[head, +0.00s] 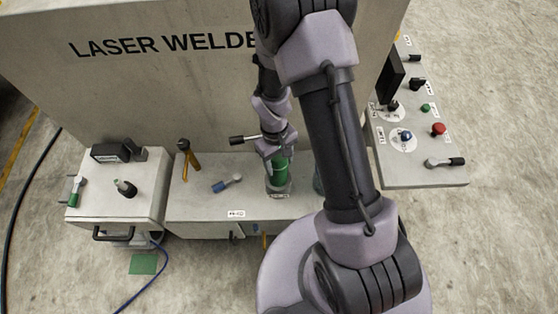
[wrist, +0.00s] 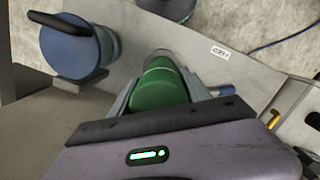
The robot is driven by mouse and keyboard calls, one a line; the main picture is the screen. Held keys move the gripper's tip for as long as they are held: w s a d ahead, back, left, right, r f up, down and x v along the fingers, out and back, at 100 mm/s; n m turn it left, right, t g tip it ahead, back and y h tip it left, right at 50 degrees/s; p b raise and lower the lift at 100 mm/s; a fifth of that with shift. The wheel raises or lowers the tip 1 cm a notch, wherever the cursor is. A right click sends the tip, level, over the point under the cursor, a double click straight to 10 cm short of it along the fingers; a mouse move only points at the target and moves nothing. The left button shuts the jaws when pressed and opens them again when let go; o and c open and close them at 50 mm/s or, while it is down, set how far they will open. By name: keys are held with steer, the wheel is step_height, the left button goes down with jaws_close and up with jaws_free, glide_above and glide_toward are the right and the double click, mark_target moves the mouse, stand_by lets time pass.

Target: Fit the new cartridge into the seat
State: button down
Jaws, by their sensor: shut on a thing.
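A green cylinder, which looks like the new cartridge (head: 278,172), stands about upright at the front of the grey bench. My gripper (head: 277,155) comes down on it from above. In the wrist view the green cartridge (wrist: 160,88) fills the space between the two fingers of my gripper (wrist: 162,96), which is shut on it. A pale round rim (wrist: 161,55) shows just past the cartridge's far end and may be the seat. I cannot tell whether the cartridge is inside it or above it.
A blue cylinder with a dark handle (wrist: 72,48) stands close beside the cartridge, mostly behind my arm in the head view. The welder wall (head: 150,85) rises behind.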

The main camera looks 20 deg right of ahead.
mark_target(279, 173)
steer(key=shift+f+b, duration=3.15)
steer(key=shift+f, duration=0.45)
steer(key=shift+c, duration=2.1)
jaws_free()
steer(key=r+p, duration=0.1)
steer(key=r, duration=0.4)
steer(key=w+r+p, duration=0.1)
steer(key=r+p, duration=0.1)
steer(key=r, duration=0.4)
steer(key=w+r+p, duration=0.1)
steer(key=r, duration=0.5)
steer(key=shift+a+r+p, duration=0.1)
steer(key=shift+a+p, duration=0.2)
steer(key=shift+p, duration=0.05)
